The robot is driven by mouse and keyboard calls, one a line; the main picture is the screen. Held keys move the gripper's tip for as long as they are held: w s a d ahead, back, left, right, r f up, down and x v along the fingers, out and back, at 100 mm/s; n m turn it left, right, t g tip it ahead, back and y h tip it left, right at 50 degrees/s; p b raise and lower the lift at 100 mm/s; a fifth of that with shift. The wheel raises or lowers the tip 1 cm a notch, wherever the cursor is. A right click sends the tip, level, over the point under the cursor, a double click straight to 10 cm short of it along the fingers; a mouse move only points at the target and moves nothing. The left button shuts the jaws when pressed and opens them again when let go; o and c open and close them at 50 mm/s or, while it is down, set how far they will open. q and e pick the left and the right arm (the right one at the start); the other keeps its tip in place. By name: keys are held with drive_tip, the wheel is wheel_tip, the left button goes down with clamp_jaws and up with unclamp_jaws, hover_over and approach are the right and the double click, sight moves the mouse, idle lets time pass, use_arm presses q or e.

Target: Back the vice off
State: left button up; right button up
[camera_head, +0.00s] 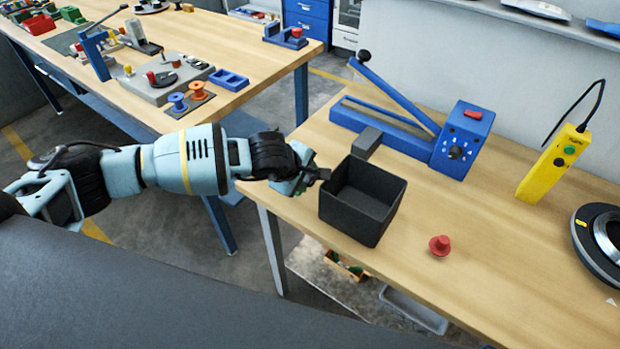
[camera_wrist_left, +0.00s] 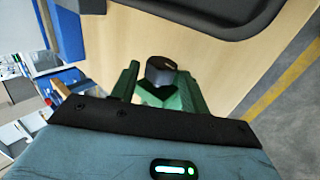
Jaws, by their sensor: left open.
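My left gripper (camera_head: 308,177) is over the left edge of the near bench, just left of a black open bin. Its green fingers are open in the left wrist view (camera_wrist_left: 157,92). A dark round knob (camera_wrist_left: 161,70) with a pale mark shows between or just beyond the fingertips; I cannot tell whether they touch it. In the head view a small dark part (camera_head: 323,173) shows at the fingertips, beside the bin. I cannot make out a whole vice; the gripper hides much of this spot. My right gripper is not in view.
The black bin (camera_head: 385,221) stands close to my left gripper. Behind it are a grey block (camera_head: 367,142) and a blue lever device (camera_head: 461,140). A red knobbed piece (camera_head: 439,246), a yellow handset (camera_head: 553,163) and a black disc (camera_head: 590,249) are to the right. The front of the bench is clear.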

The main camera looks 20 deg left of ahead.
use_arm(q)
drive_tip(key=shift+w+d+r+g+y, duration=0.1)
drive_tip(key=shift+g+y, duration=0.05)
drive_tip(key=shift+g, duration=0.25)
drive_tip(key=shift+w+d+g+y, duration=0.1)
drive_tip(key=shift+g+y, duration=0.05)
drive_tip(key=shift+g, duration=0.25)
drive_tip(key=shift+w+g+y+b, duration=0.15)
drive_tip(key=shift+g+y+b, duration=0.2)
drive_tip(key=shift+g, duration=0.35)
drive_tip(key=shift+r, duration=0.1)
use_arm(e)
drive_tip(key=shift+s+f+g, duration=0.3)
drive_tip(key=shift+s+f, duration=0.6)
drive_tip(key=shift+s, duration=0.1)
use_arm(q)
drive_tip(key=g, duration=0.1)
drive_tip(key=g+b, duration=0.1)
drive_tip(key=g+y+b, duration=0.1)
drive_tip(key=shift+w+d+f+g, duration=0.2)
drive_tip(key=shift+w+f+g, duration=0.1)
drive_tip(key=shift+w+f, duration=0.05)
drive_tip(key=shift+r, duration=0.4)
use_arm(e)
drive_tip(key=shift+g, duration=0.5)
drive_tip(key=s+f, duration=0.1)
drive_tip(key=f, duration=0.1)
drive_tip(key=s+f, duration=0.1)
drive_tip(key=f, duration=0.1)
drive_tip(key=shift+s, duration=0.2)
